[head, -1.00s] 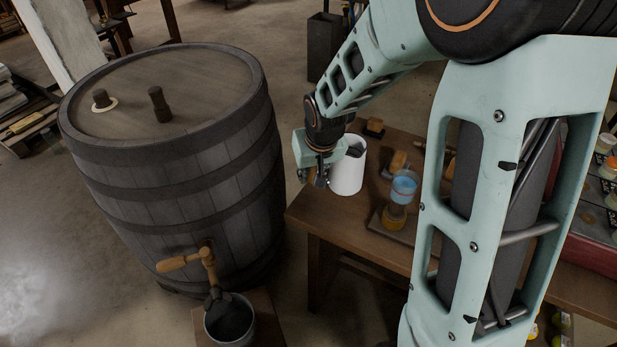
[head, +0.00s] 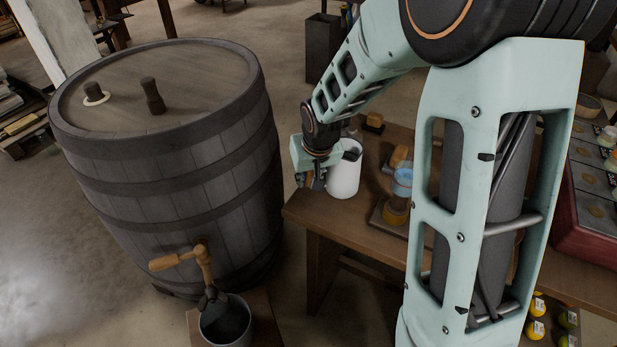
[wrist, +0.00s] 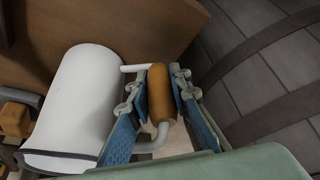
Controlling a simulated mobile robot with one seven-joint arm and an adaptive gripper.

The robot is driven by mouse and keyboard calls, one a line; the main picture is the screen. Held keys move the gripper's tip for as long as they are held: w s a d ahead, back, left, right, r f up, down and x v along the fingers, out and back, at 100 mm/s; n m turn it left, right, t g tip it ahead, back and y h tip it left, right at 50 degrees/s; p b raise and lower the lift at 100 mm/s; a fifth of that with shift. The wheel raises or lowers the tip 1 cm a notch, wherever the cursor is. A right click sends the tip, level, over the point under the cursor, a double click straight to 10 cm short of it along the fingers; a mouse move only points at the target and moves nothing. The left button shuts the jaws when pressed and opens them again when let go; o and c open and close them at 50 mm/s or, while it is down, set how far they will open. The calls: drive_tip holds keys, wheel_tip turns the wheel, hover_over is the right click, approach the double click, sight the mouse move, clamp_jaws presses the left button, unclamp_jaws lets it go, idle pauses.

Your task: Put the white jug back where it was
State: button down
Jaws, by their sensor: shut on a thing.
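The white jug (head: 343,178) is upright near the left end of the wooden table (head: 325,222) in the head view. I cannot tell whether its base touches the tabletop. In the wrist view the jug (wrist: 80,105) is on the left, and its white handle with a brown wooden grip (wrist: 160,92) is between the fingers. My gripper (head: 316,180) is at the left side of the jug, shut on this handle; it also shows in the wrist view (wrist: 161,100) with a blue-padded finger on each side of the grip.
A vessel with blue contents (head: 403,177) stands on a board right of the jug. Small wooden blocks (head: 374,122) lie behind. A large barrel (head: 170,170) with a tap stands left, above a grey bucket (head: 227,322). A red-sided case (head: 590,215) is at right.

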drive_tip(key=c, duration=1.8)
unclamp_jaws()
drive_tip(key=shift+o, duration=0.2)
drive_tip(key=shift+r+p, duration=0.35)
drive_tip(key=shift+r, duration=0.1)
drive_tip(key=p+v, duration=0.2)
drive_tip(key=v, duration=0.9)
drive_tip(key=shift+s+r, duration=0.15)
drive_tip(key=shift+r, duration=0.05)
